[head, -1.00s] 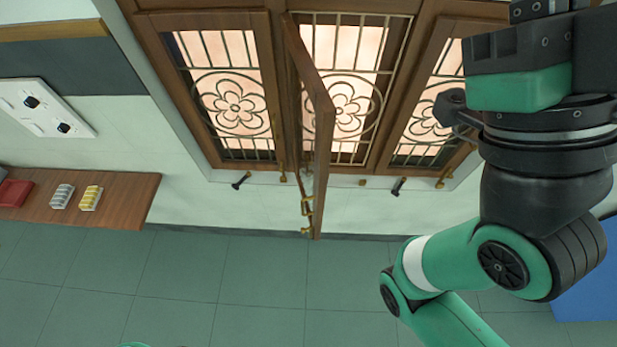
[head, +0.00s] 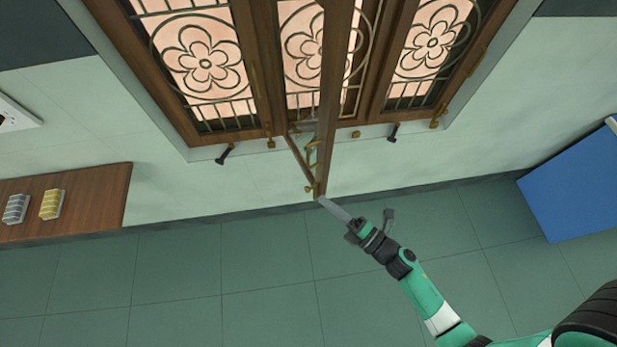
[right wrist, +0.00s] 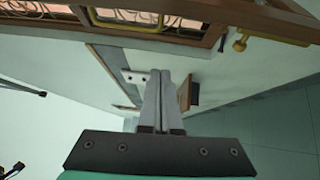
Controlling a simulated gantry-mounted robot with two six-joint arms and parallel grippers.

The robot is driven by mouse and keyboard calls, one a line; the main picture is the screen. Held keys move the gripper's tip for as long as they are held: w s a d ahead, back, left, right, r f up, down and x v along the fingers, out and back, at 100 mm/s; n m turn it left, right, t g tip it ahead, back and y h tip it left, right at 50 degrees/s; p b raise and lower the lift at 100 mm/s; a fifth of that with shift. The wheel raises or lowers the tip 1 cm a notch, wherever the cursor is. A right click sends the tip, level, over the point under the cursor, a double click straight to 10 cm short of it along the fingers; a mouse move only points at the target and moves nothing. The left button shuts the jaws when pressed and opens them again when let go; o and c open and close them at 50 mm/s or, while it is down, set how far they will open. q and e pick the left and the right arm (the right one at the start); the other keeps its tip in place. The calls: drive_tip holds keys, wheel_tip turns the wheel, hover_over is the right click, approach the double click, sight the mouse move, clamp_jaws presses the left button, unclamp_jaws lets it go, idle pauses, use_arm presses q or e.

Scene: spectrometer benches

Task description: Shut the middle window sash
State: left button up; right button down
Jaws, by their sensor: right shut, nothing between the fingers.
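The middle window sash (head: 331,100) stands swung open into the room, seen nearly edge-on in the head view. Its brass hardware (head: 311,160) shows near its low end. Behind it is the middle opening with a flower-pattern grille (head: 303,45). My right gripper (head: 323,201) is shut and empty, with its fingertips at the sash's lower free corner; I cannot tell whether they touch. In the right wrist view the fingers (right wrist: 168,75) lie together, below a wooden frame edge with a brass handle (right wrist: 240,42). My left gripper is not in view.
The left sash (head: 200,65) and right sash (head: 430,45) sit in the frame. Dark stays (head: 223,154) stick out below the sill. A wooden shelf (head: 100,195) is at left and a blue panel (head: 580,190) at right. The floor between is clear.

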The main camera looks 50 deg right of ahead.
wheel_tip(320, 180, down, 4)
drive_tip(key=s, duration=0.3)
drive_tip(key=m+h, duration=0.1)
hover_over(324, 184)
drive_tip(key=s+a, duration=0.1)
drive_tip(key=a, duration=0.2)
drive_tip(key=shift+d+r+g, duration=0.25)
drive_tip(key=shift+r+g, duration=0.05)
drive_tip(key=shift+g, duration=0.1)
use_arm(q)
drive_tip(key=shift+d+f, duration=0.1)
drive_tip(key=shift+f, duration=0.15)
use_arm(e)
drive_tip(key=shift+s+d+f, duration=0.1)
drive_tip(key=shift+s+d, duration=0.05)
drive_tip(key=shift+d, duration=0.1)
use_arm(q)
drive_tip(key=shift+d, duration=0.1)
